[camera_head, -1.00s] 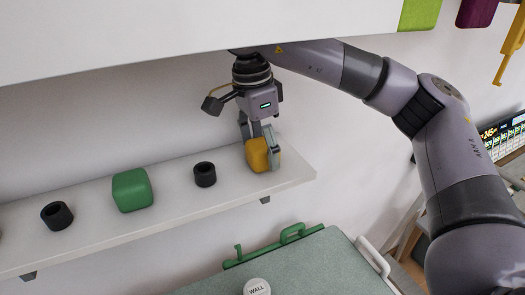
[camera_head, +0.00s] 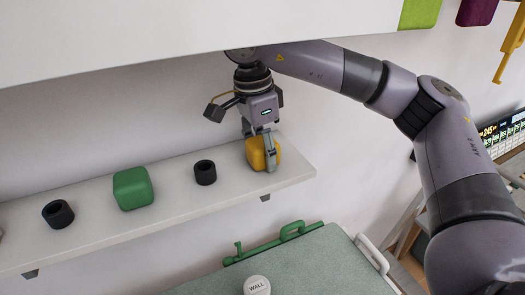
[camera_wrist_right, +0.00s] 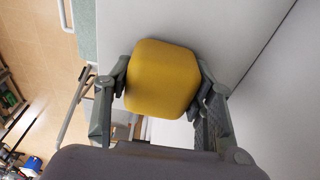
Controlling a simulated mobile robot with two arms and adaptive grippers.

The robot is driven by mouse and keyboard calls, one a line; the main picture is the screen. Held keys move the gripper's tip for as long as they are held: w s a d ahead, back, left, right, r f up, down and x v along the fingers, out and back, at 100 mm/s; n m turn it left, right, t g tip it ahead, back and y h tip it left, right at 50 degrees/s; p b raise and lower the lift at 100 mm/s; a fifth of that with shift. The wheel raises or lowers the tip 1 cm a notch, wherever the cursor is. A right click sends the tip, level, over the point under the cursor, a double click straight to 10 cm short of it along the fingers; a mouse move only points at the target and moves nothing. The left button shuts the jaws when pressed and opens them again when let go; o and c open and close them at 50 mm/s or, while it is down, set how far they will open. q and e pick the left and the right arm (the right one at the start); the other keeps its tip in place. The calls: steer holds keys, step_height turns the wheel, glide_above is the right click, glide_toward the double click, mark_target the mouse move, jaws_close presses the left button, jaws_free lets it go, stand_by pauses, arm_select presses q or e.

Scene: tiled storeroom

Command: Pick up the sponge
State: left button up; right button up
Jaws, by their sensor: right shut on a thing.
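The yellow block-like sponge (camera_head: 257,153) is at the right end of the white wall shelf (camera_head: 106,221) in the head view. My right gripper (camera_head: 261,150) comes down on it from above and is shut on it, with a finger on either side. In the right wrist view, the sponge (camera_wrist_right: 162,78) sits between the two grey fingers of the right gripper (camera_wrist_right: 163,90). I cannot tell whether the sponge still touches the shelf. My left gripper is not in view.
A black ring (camera_head: 205,172), a green rounded block (camera_head: 132,189) and another black ring (camera_head: 58,214) stand on the shelf to the left. A white cabinet (camera_head: 150,35) overhangs the shelf. A grey-green surface (camera_head: 315,265) with a white-topped item (camera_head: 257,286) lies below.

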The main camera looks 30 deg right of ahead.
steer(key=shift+c, duration=0.9)
steer(key=shift+r, duration=0.1)
steer(key=shift+r+b, duration=0.45)
steer(key=shift+r, duration=0.15)
step_height(320, 180, up, 2)
steer(key=shift+r, duration=0.1)
steer(key=s+d, duration=0.1)
steer(key=d, duration=0.1)
steer(key=s+d+b, duration=0.1)
steer(key=s+d, duration=0.1)
steer(key=d, duration=0.1)
steer(key=s+d, duration=0.2)
steer(key=d, duration=0.1)
steer(key=shift+s+d, duration=0.1)
steer(key=s+d+p, duration=0.1)
steer(key=s+d, duration=0.3)
steer(key=d, duration=0.3)
steer(key=shift+s, duration=0.25)
